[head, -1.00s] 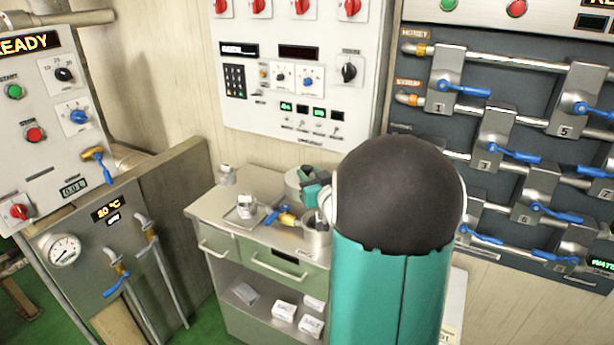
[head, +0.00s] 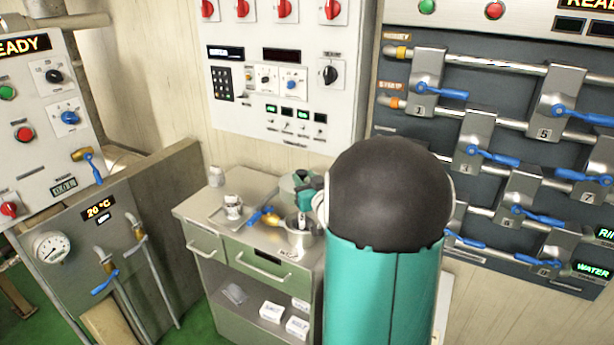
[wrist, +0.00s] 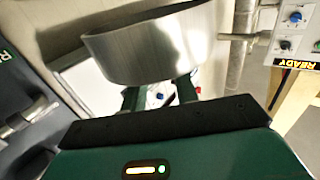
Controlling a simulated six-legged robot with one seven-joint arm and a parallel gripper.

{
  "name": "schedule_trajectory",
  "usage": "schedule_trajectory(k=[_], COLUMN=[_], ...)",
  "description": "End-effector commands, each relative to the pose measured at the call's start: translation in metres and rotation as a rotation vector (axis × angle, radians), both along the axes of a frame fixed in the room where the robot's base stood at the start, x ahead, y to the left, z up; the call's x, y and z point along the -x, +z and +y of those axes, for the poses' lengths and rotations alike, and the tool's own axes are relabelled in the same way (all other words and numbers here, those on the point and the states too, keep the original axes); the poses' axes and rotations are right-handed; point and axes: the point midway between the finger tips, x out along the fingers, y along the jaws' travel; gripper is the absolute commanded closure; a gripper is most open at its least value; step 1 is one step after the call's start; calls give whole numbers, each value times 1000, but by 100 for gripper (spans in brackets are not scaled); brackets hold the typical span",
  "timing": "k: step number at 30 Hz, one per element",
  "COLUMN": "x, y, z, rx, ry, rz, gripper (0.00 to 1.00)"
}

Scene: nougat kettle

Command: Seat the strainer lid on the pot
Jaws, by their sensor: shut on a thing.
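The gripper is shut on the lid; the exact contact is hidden. The open steel pot (head: 301,244) stands on the counter, below the gripper and lid in the head view. The lid looks apart from the pot, but the exact gap is unclear.
A valve panel (head: 400,150) stands to the right. My arm hides the counter's right end.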

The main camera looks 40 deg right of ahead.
Motion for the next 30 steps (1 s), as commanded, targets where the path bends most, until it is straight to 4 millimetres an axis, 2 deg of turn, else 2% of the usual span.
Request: schedule_trajectory(k=[30], x=[2], y=[-65], z=[-2], rx=[-1], ry=[2], rz=[1], gripper=[99])
